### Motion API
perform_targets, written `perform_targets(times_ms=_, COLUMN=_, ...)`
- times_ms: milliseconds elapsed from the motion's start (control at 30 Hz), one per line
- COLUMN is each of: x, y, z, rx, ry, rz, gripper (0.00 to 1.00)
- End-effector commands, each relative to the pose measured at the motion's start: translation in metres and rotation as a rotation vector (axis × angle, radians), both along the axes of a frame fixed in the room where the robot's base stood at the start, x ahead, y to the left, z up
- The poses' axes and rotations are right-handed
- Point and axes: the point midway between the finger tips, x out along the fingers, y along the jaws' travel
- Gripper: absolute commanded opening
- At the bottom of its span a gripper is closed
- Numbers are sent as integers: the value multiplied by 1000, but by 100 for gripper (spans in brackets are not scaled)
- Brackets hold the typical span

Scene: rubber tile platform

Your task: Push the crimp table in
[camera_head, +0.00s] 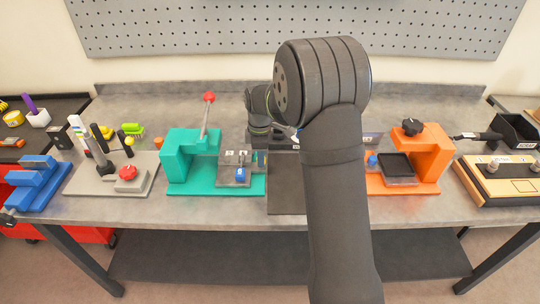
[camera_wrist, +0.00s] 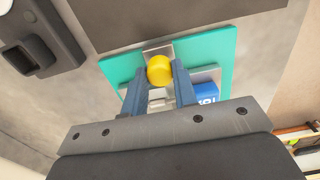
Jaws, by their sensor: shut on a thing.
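The teal crimp press (camera_head: 192,155) stands left of centre on the bench, with a red-knobbed lever (camera_head: 207,112) raised. Its grey table (camera_head: 236,157) sits at the right side of the teal base, with a small blue part (camera_head: 241,173) on it. In the wrist view my gripper (camera_wrist: 158,72) is shut on a yellow round knob (camera_wrist: 159,69) over the teal base plate (camera_wrist: 216,50). The blue part (camera_wrist: 206,92) shows beside the right finger. My arm hides much of the middle in the head view, and the gripper is hard to make out there.
A dark mat (camera_head: 286,197) lies right of the teal base. An orange fixture (camera_head: 432,158) stands further right, and a grey base with a red button (camera_head: 127,172) stands to the left. A wooden-topped board (camera_head: 510,182) is at the far right.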

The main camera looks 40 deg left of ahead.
Motion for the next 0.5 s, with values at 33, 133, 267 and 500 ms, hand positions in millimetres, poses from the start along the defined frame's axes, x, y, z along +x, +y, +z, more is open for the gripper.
perform_targets(times_ms=33, x=-10, y=10, z=0, rx=2, ry=-1, rz=6, gripper=0)
perform_targets(times_ms=133, x=-23, y=23, z=1, rx=2, ry=-1, rz=5, gripper=0)
perform_targets(times_ms=267, x=-32, y=32, z=0, rx=1, ry=0, rz=3, gripper=0)
perform_targets(times_ms=500, x=-32, y=33, z=1, rx=2, ry=-1, rz=0, gripper=0)
